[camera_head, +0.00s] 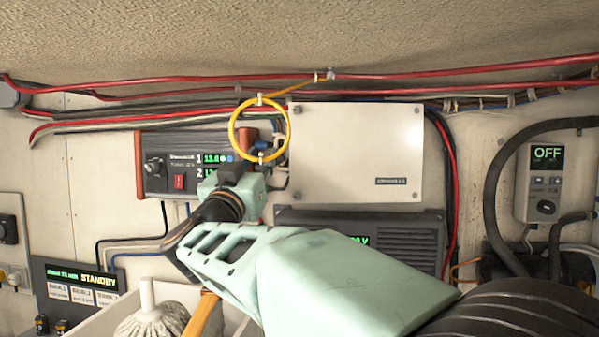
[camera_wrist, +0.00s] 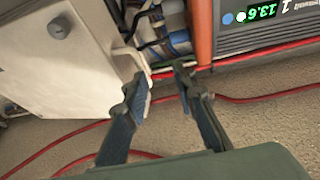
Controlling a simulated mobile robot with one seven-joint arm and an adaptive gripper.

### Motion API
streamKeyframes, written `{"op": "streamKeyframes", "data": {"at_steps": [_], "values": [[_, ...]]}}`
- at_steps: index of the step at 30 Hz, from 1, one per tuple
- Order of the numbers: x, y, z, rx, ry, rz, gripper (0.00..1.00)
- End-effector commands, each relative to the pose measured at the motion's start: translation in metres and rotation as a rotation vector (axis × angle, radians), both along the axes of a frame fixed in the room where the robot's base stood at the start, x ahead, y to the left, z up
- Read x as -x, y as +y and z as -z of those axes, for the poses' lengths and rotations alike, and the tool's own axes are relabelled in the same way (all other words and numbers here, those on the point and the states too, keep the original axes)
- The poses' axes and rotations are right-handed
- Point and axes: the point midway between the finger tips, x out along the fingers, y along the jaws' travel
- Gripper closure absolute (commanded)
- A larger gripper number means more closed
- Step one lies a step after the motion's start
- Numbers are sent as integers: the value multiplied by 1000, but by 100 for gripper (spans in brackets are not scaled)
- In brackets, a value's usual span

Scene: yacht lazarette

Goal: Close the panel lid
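The panel lid (camera_head: 357,150) is a cream-white rectangular plate with corner fasteners and a small dark label, in the upper middle of the head view. In the wrist view the lid (camera_wrist: 50,65) fills the upper left, tilted and seemingly upside down. Wires show beside its edge; how far the lid stands open is unclear. My gripper (camera_wrist: 162,80) is open and empty, its two dark fingers apart. The left finger is close to the lid's edge; I cannot tell whether it touches. In the head view the fingertips are mostly hidden by my wrist, left of the lid.
A yellow cable loop (camera_head: 232,130) hangs left of the lid. An orange-edged power unit (camera_head: 180,150) is mounted further left, and a dark unit (camera_head: 410,235) below. Red cables (camera_head: 450,73) run above. A white bin (camera_head: 110,318) with a mop (camera_head: 155,320) stands low left.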

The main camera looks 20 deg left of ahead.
Motion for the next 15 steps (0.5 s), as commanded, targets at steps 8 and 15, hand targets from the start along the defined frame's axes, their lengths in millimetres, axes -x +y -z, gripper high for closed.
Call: {"op": "streamKeyframes", "data": {"at_steps": [8,15], "values": [[47,-10,18,-2,-1,-1,76],[66,-14,27,-2,-2,1,76]]}}
